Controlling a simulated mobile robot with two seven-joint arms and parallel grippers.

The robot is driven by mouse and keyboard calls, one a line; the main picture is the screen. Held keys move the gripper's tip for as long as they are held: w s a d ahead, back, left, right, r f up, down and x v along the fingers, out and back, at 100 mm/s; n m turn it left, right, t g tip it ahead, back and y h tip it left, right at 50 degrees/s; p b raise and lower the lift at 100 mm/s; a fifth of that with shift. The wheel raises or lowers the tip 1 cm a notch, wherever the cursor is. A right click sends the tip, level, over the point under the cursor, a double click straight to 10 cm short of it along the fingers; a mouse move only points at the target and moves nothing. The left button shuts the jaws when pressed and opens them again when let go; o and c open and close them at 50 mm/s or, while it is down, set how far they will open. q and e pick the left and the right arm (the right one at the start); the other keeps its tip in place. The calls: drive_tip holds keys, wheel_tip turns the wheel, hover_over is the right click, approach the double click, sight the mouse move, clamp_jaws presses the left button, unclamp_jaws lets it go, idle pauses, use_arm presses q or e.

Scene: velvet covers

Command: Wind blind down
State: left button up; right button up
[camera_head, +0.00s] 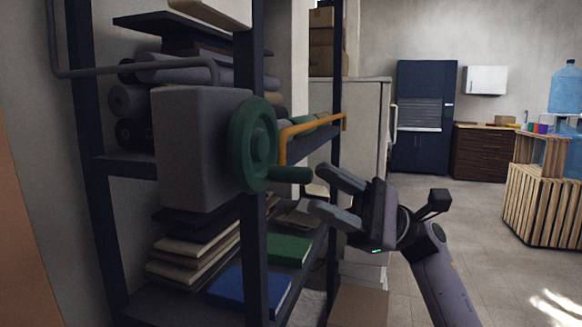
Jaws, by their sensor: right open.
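A green handwheel (253,145) is mounted on the side of a grey box (198,150) at the dark shelf rack. Its green crank handle (291,175) sticks out to the right from the wheel's lower part. My right gripper (320,190) is open and empty, with its fingers pointing left. Its fingertips are close to the free end of the handle; contact cannot be told. My left gripper is out of view. No blind can be made out for certain; a dark blue cabinet (424,118) at the back has a grey slatted front.
The rack's dark post (255,285) stands below the wheel. An orange bent bar (312,126) runs behind the wheel. Shelves hold rolls, books and a blue folder (250,289). A slatted wooden crate (543,203) stands at the right. The floor (465,215) between is clear.

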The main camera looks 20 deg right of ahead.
sight(298, 176)
drive_tip(key=x, duration=0.5)
drive_tip(key=shift+s+a+r+p, duration=0.1)
drive_tip(key=shift+a+r+p, duration=0.1)
drive_tip(key=shift+a+p, duration=0.15)
drive_tip(key=shift+d, duration=0.1)
clamp_jaws()
